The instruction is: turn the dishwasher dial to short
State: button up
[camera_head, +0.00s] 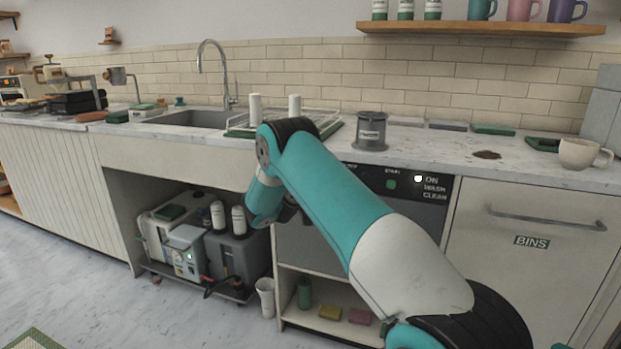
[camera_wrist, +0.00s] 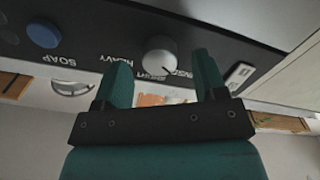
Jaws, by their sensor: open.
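The dishwasher's control panel (camera_head: 400,184) is black, with a green button and a lit white lamp by the words ON, WASH, CLEAN. In the head view my arm hides the dial. In the wrist view the picture is upside down, and the pale round dial (camera_wrist: 160,52) shows on the black panel. The label HEAVY is to its left, and partly covered lettering lies below and to its right. A small dark mark is at the dial's lower edge; its exact setting is unclear. My gripper (camera_wrist: 162,68) is open, its two teal fingers appearing on either side of the dial. Contact cannot be told.
A blue button (camera_wrist: 43,33) marked SOAP is left of the dial in the wrist view. Above the dishwasher, a grey canister (camera_head: 372,132) stands on the counter. A BINS door (camera_head: 530,270) with a bar handle is to the right. Open shelving lies below.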

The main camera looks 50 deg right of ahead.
jog(key=shift+w+d, duration=0.25)
jog(key=shift+d, duration=0.4)
jog(key=c, duration=0.9)
